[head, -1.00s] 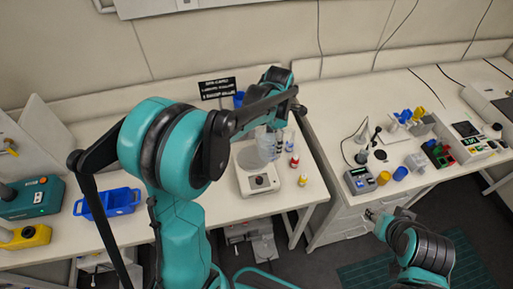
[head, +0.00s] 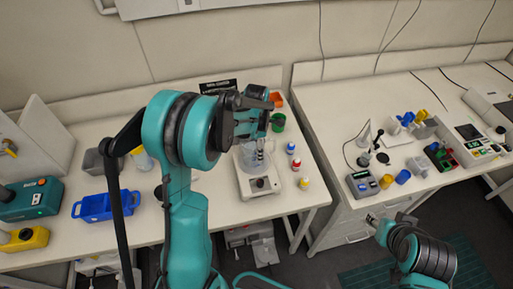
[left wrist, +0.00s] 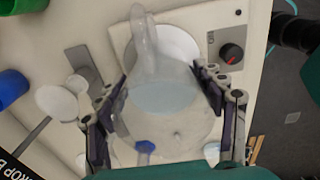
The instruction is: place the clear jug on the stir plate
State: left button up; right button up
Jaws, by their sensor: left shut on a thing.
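The clear jug (left wrist: 165,100) is between the two fingers of my left gripper (left wrist: 160,85) in the left wrist view, and the gripper is shut on it. The stir plate (left wrist: 232,45), with a white round top and a knob, lies behind the jug in that view. The jug overlaps part of the round top; I cannot tell whether it touches. In the head view my left gripper (head: 256,138) is over the back of the stir plate (head: 262,186) and hides much of the jug. My right gripper (head: 373,220) is low at the right, too small to read.
Small bottles (head: 294,164) stand close to the right of the stir plate. A green cup (head: 278,122) is behind it. A blue tray (head: 106,206) sits on the left of the bench. A gap separates the right bench.

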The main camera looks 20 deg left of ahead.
pick_arm(q)
jog(key=shift+f, duration=0.2)
jog(key=o, duration=1.5)
jog(key=shift+o, duration=0.2)
jog(key=shift+r, duration=0.1)
